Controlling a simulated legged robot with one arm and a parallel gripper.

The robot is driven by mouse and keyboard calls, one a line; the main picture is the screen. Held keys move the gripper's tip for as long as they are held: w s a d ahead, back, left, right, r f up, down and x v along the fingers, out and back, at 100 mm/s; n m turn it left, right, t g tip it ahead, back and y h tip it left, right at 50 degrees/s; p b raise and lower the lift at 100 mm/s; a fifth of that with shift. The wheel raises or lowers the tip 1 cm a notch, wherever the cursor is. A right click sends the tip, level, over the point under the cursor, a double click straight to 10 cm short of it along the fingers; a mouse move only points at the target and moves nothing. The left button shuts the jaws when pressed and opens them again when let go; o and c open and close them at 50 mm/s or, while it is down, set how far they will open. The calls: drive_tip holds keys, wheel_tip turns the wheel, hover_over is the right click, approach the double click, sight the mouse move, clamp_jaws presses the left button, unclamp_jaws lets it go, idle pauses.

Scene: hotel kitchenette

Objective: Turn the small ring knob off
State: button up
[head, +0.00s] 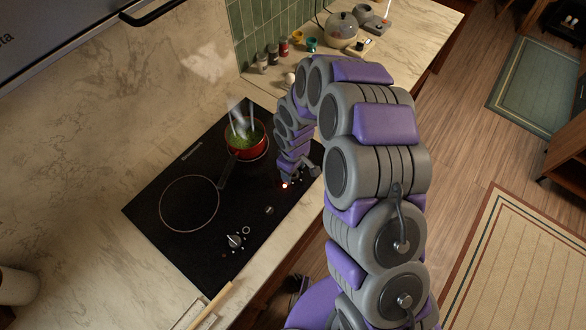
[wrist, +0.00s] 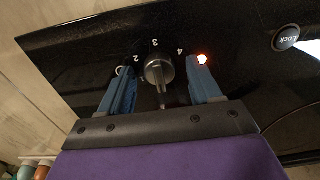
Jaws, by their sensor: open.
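A metallic control knob (wrist: 158,72) with a pointer bar sits on the black cooktop, with the numbers 2, 3 and 4 printed around it. My gripper (wrist: 160,66) is open, with one blue finger on each side of this knob. I cannot tell whether either finger touches it. A red-orange light (wrist: 202,59) glows beside the right fingertip. In the head view my gripper (head: 291,178) is over the cooktop's right edge and its arm hides the knob. The glowing light (head: 284,185) also shows there.
A red pot (head: 244,151) with green contents steams on the rear ring, its handle pointing toward the front. A second knob (head: 235,241) is at the cooktop's near end. A round Lock button (wrist: 286,37) lies between. Jars (head: 273,53) and a kettle (head: 341,30) stand on the far counter.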

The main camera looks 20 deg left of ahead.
drive_tip(key=shift+r, duration=0.1)
wheel_tip(320, 180, up, 17)
drive_tip(key=shift+p, duration=0.3)
idle(0.4)
idle(0.4)
drive_tip(key=s+d+r+m+b, duration=0.25)
drive_tip(key=s+d, duration=0.25)
drive_tip(key=d, duration=0.4)
drive_tip(key=s+d+r+m+b, duration=0.2)
drive_tip(key=s+d+r+m, duration=0.25)
drive_tip(key=d, duration=0.45)
drive_tip(key=s+d+f+m+g+b, duration=0.1)
drive_tip(key=s+d+m+b, duration=0.2)
drive_tip(key=s, duration=1.4)
drive_tip(key=d+m, duration=0.3)
drive_tip(key=d, duration=0.3)
drive_tip(key=shift+f+m+g+b, duration=0.2)
drive_tip(key=shift+m+g+b, duration=0.1)
drive_tip(key=shift+g+b, duration=0.1)
